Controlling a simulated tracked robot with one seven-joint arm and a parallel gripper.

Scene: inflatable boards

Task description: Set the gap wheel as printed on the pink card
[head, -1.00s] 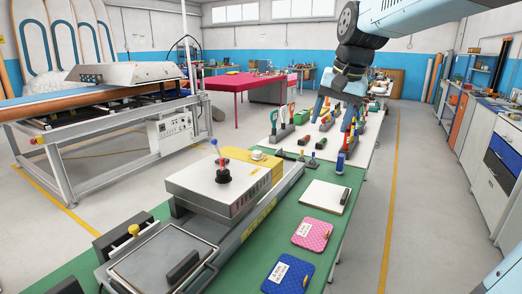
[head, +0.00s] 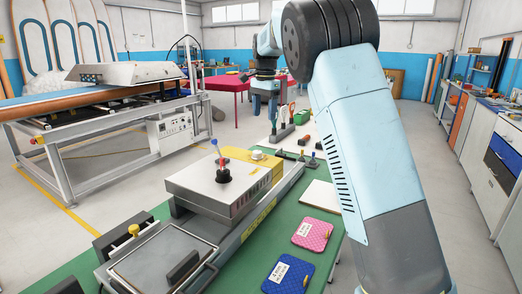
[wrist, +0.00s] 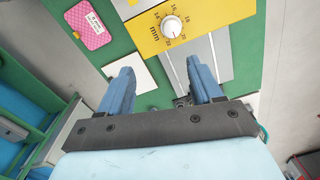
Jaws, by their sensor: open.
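The gap wheel is a small white knob (wrist: 172,27) on a yellow housing (wrist: 205,18) with a black mm scale around it. In the head view the wheel (head: 257,155) sits on top of the yellow housing (head: 236,158). The pink card (head: 312,234) lies on the green bench and also shows in the wrist view (wrist: 88,26); its print is too small to read. My gripper (wrist: 158,70) is open and empty, with the wheel beyond its fingertips and apart from them. In the head view my gripper (head: 265,108) points down behind the housing.
A blue card (head: 288,273) lies near the pink one, and a white pad (head: 319,194) lies behind it. A grey press box (head: 222,188) with a red and blue stick stands before the housing. Several tools stand on the white table behind. My arm hides part of the bench.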

